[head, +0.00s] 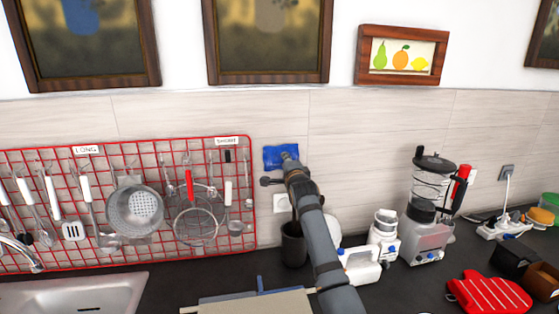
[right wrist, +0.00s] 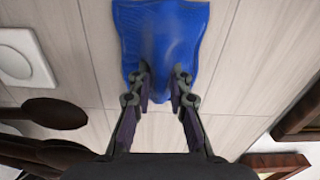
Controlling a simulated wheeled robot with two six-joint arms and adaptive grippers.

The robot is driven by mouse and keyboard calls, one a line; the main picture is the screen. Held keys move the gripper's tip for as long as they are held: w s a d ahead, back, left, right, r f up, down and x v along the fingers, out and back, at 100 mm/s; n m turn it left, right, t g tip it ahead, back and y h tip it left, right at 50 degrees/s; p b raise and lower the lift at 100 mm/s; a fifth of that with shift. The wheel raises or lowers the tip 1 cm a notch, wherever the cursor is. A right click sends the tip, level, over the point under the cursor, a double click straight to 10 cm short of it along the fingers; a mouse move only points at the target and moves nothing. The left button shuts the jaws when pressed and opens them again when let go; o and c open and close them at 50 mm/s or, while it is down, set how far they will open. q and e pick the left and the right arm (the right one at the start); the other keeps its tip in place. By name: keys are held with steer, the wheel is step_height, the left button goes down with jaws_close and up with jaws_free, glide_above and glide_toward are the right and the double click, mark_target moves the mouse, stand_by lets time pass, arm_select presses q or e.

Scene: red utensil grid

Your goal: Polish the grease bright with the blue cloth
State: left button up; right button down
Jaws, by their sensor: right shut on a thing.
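The blue cloth (head: 274,156) is up against the tiled wall, just right of the red utensil grid (head: 256,200). My right gripper (head: 290,158) is shut on the cloth at its edge, and the arm reaches up to it from below. In the right wrist view the cloth (right wrist: 160,35) spreads flat past the fingertips, with a fold pinched between the fingers of the gripper (right wrist: 160,85). No grease shows; any behind the cloth is hidden. My left gripper is not in view.
A dark utensil pot (head: 293,245) stands beside my right arm, with dark spoons (right wrist: 55,113) close to the gripper. A white jug (head: 360,264), a blender (head: 428,225) and a red mitt (head: 490,292) are to the right. A sink (head: 70,290) is at lower left.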

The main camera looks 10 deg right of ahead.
steer(key=s+p, duration=0.3)
steer(key=s, duration=0.5)
stand_by(0.4)
stand_by(0.5)
